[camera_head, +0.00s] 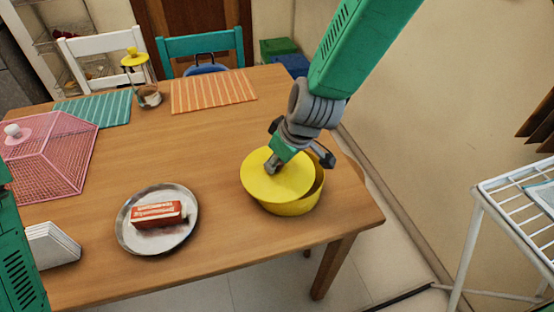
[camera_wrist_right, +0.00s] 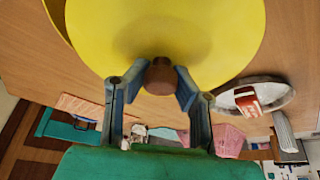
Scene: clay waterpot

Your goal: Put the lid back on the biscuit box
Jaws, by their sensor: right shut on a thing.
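The yellow round biscuit box (camera_head: 300,206) stands on the wooden table near its right corner. The yellow lid (camera_head: 262,188) is over the box, shifted to the left, so part of the box's inside shows at the right. I cannot tell whether the lid touches the rim. My right gripper (camera_head: 273,166) is above the lid, shut on its brown knob (camera_wrist_right: 160,77). The lid (camera_wrist_right: 215,35) fills the top of the right wrist view, with a bit of the box (camera_wrist_right: 56,12) behind it at the upper left. My left gripper is out of view.
A metal plate (camera_head: 127,234) with a red packet (camera_head: 158,213) lies left of the box. A white rack (camera_head: 515,215) stands at the right.

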